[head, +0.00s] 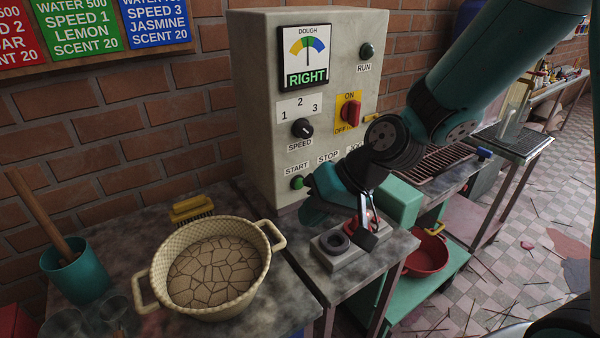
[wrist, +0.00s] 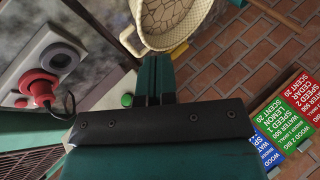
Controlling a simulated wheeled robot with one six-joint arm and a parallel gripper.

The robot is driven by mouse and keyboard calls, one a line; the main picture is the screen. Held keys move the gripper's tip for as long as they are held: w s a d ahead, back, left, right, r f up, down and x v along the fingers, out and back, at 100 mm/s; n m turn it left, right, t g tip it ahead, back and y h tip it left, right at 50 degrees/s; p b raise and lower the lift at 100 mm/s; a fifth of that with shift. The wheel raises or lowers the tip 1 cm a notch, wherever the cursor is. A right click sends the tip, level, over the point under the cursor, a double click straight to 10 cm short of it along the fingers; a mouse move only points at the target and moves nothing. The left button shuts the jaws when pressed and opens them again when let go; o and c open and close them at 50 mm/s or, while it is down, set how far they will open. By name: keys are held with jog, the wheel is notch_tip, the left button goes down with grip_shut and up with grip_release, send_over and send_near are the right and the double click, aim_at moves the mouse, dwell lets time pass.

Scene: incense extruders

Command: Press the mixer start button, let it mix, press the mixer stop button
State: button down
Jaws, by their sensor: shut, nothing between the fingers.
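The mixer control box (head: 262,100) stands against the brick wall. Its green start button (head: 297,183) is at the lower left of the panel, under the START label; it also shows in the wrist view (wrist: 127,100). The STOP label is visible, but my gripper and wrist hide the button below it. The round RUN lamp (head: 367,50) looks dark green. The dough gauge (head: 304,55) reads RIGHT in green. My gripper (head: 312,212) is shut and empty, close in front of the panel and just right of the start button; its closed fingers (wrist: 155,68) show in the wrist view.
A grey block (head: 346,262) with a dark ring and a red knob (wrist: 38,85) sits below my gripper. A cream two-handled basin (head: 160,275) and a yellow brush (head: 192,208) are on the left counter. A red bowl (head: 428,256) is at right.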

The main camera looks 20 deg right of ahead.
aim_at(299, 183)
jog(key=w+d+f+m+t+h+p, duration=0.1)
jog(key=w+d+f+m+t+p, duration=0.2)
jog(key=w+d+f+m, duration=0.4)
notch_tip(299, 183, down, 3)
jog(key=shift+w+d+f+m+t+p, duration=0.1)
jog(key=shift+w+d+m+t+p, duration=0.25)
jog(key=shift+w+m+t, duration=0.5)
jog(key=shift+w, duration=0.25)
jog(key=w+a+p, duration=0.1)
jog(key=w+a, duration=0.1)
jog(key=w, duration=0.6)
jog(key=shift+a+p, duration=0.3)
jog(key=shift+a, duration=0.1)
jog(key=shift+w, duration=0.2)
dwell(0.5)
jog(key=shift+w+a, duration=0.15)
jog(key=shift+w, duration=0.15)
